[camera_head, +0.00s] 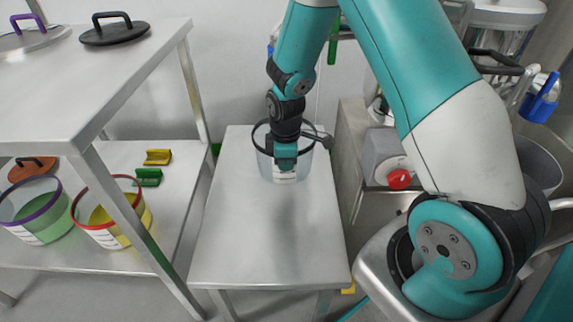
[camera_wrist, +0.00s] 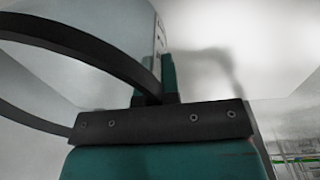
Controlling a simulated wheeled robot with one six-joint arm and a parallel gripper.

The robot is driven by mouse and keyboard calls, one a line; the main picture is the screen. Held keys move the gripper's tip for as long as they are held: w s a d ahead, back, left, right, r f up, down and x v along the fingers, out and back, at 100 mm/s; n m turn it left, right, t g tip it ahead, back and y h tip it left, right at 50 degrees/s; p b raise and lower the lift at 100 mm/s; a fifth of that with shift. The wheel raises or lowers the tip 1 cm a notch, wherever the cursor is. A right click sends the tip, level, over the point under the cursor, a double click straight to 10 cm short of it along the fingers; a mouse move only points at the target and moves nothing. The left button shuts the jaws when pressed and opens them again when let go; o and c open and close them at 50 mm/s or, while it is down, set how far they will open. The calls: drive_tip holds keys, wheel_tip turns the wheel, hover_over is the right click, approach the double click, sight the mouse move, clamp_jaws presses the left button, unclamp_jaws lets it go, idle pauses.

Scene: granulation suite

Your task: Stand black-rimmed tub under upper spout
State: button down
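The black-rimmed tub (camera_head: 268,168), a clear tub with a white label, is at the far end of the small steel table in the head view. I cannot tell whether it rests on the table or is slightly above it. My gripper (camera_head: 285,160) points down at the tub's near side. In the wrist view the black rim (camera_wrist: 100,56) runs in to my teal fingers (camera_wrist: 167,80), which are closed on the tub's wall and rim. The tub looks upright and I see no contents. I cannot make out the upper spout clearly.
The small steel table (camera_head: 262,235) is bare in front of the tub. At left, a shelf holds a purple-rimmed tub (camera_head: 38,222) and a red-rimmed tub (camera_head: 100,237); a black lid (camera_head: 114,32) lies above. Equipment with a red knob (camera_head: 399,179) stands right.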

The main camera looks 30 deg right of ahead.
drive_tip(key=shift+f, duration=0.1)
drive_tip(key=c, duration=1.4)
unclamp_jaws()
drive_tip(key=shift+f, duration=0.1)
drive_tip(key=shift+o, duration=0.2)
wheel_tip(320, 180, up, 12)
drive_tip(key=p, duration=0.4)
drive_tip(key=s+a+r+m+y, duration=0.2)
drive_tip(key=s+a+r, duration=0.5)
drive_tip(key=a+r, duration=0.3)
drive_tip(key=s+a+r+m+y, duration=0.1)
drive_tip(key=s+a+r, duration=0.2)
drive_tip(key=s, duration=0.4)
drive_tip(key=s+a+r+m+y, duration=0.1)
drive_tip(key=s+a+r, duration=0.2)
drive_tip(key=s, duration=0.5)
drive_tip(key=shift+s+a+r+y, duration=0.3)
drive_tip(key=shift+a+r, duration=0.05)
drive_tip(key=shift+a, duration=0.1)
